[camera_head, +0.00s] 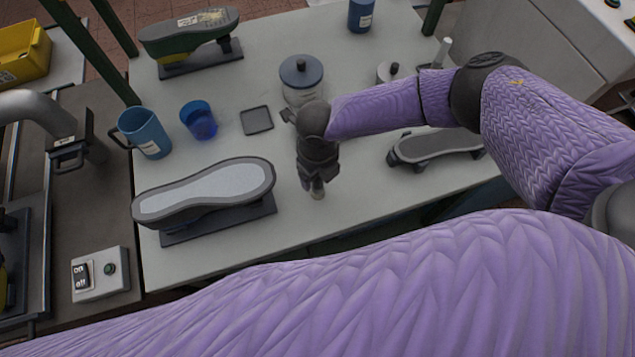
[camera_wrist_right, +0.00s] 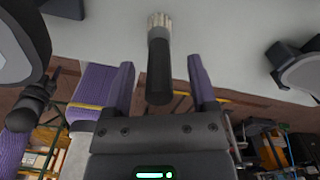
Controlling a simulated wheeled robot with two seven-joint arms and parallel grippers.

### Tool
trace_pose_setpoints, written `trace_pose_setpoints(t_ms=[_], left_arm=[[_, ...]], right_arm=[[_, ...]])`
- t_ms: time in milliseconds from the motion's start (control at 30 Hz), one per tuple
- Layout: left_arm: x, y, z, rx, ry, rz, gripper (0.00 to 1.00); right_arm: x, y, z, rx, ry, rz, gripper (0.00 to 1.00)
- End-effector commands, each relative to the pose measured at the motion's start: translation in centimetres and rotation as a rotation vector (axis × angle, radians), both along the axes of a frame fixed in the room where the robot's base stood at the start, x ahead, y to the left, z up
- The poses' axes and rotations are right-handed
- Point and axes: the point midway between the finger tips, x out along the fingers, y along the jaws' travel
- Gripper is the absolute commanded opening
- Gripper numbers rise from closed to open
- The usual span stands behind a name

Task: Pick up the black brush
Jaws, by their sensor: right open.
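The black brush (camera_wrist_right: 159,68) shows in the right wrist view, with a dark handle and pale bristles (camera_wrist_right: 159,20) at its far end. My right gripper (camera_wrist_right: 160,85) is open, with the handle between its two purple-grey fingers and a visible space on each side.
On the table (camera_head: 290,240), a grey shoe last (camera_head: 205,190) lies to the left and another (camera_head: 440,146) to the right. A lidded jar (camera_head: 301,75) stands behind my gripper. A blue cup (camera_head: 199,120), a jug (camera_head: 146,133) and a dark square (camera_head: 256,120) are back left.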

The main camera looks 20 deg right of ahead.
Motion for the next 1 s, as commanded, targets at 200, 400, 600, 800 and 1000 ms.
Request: trace_pose_setpoints(t_ms=[200, 400, 600, 800, 1000], left_arm=[[0.0, 0.0, -0.1, 0.001, 0.001, -0.001, 0.39], [0.0, 0.0, -0.1, 0.001, 0.001, 0.000, 0.39], [0.0, 0.0, -0.1, 0.001, 0.000, 0.000, 0.39], [0.0, 0.0, -0.1, 0.001, 0.000, 0.000, 0.39], [0.0, 0.0, 0.3, 0.001, -0.001, 0.000, 0.39]], right_arm=[[0.0, 0.0, -0.5, 0.002, -0.001, 0.000, 0.73], [0.0, 0.0, -0.5, 0.001, 0.000, -0.001, 0.41], [0.0, 0.0, -0.5, 0.001, 0.000, -0.001, 0.00], [0.0, 0.0, -0.5, 0.001, 0.000, -0.001, 0.00], [0.0, 0.0, 0.5, 0.002, -0.001, 0.000, 0.00]])
